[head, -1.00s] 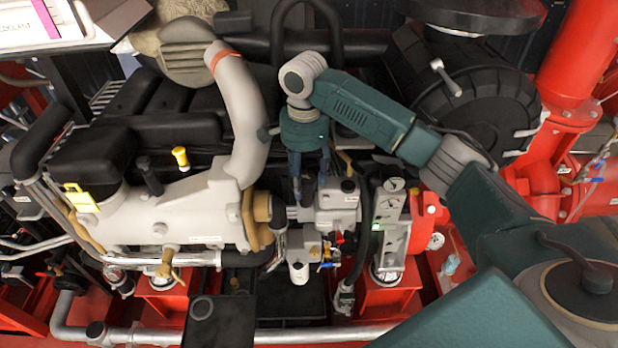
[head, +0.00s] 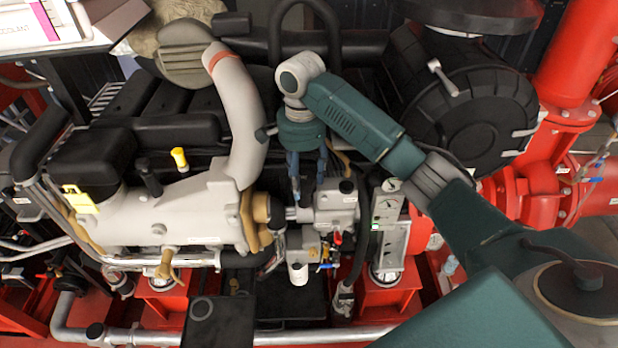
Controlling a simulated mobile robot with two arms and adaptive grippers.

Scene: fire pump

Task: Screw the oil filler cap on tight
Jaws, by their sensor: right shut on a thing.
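My right gripper (head: 308,190) reaches down from above at the middle of the engine, its fingers pointing down beside the grey pump block (head: 336,203). Its fingers are shut on a small dark thing that I take for the oil filler cap; it is mostly hidden between and behind the fingers. I cannot see the thread or how far the cap is seated. My left gripper is not in view.
The curved grey pipe (head: 240,115) rises close to the left of the gripper. A gauge panel (head: 390,225) stands to the right. A black T-shaped handle (head: 150,177) and a yellow handle (head: 180,159) stand on the pale engine cover. A large black drum (head: 470,100) lies behind my arm.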

